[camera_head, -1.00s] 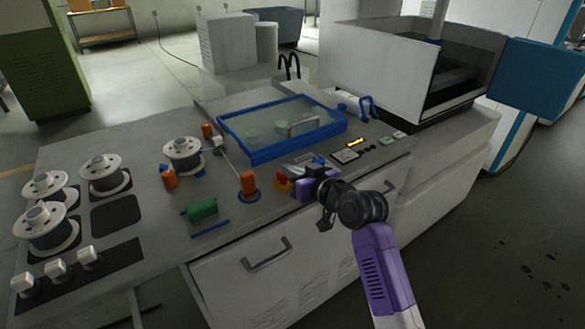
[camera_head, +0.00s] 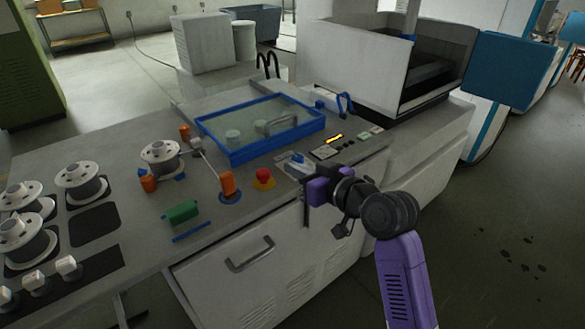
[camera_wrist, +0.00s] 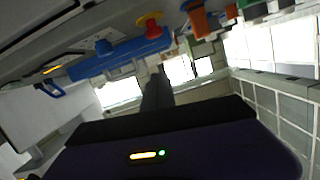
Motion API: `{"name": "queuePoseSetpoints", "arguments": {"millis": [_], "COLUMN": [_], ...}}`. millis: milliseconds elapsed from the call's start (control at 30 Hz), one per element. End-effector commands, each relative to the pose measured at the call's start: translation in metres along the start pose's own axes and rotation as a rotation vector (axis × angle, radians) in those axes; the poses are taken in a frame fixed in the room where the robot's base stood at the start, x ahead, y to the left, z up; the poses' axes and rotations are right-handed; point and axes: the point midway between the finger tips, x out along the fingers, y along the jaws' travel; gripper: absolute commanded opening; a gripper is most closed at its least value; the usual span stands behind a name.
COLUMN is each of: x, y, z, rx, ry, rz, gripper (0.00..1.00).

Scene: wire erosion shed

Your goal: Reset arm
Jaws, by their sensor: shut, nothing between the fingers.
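My gripper (camera_head: 308,190) is at the end of my purple and black arm in the head view. It is just off the front edge of the machine's grey bench top (camera_head: 150,245), near the control panel. It is shut and holds nothing. In the wrist view the dark gripper (camera_wrist: 157,92) points towards the bench, with the purple wrist housing below it. A red knob (camera_head: 263,178) stands on the bench just left of my gripper; it also shows in the wrist view (camera_wrist: 150,24).
A blue-framed clear lid (camera_head: 262,127) lies behind my gripper. Several wire spools (camera_head: 160,156), a green block (camera_head: 181,211) and an orange post (camera_head: 228,184) are to the left. A grey machine tank (camera_head: 350,65) stands behind.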

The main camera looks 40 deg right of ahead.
Motion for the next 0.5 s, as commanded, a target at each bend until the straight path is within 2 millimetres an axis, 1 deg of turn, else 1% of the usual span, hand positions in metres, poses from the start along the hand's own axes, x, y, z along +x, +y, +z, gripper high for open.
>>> {"name": "queuePoseSetpoints", "arguments": {"millis": [367,467,500], "x": [0.000,0.000,0.000], "y": [0.000,0.002,0.004], "z": [0.000,-0.006,-0.011], "rx": [0.001,0.014,0.019], "ry": [0.001,0.023,0.044], "rz": [0.000,0.008,0.019], "gripper": [0.00,0.00,0.00]}}
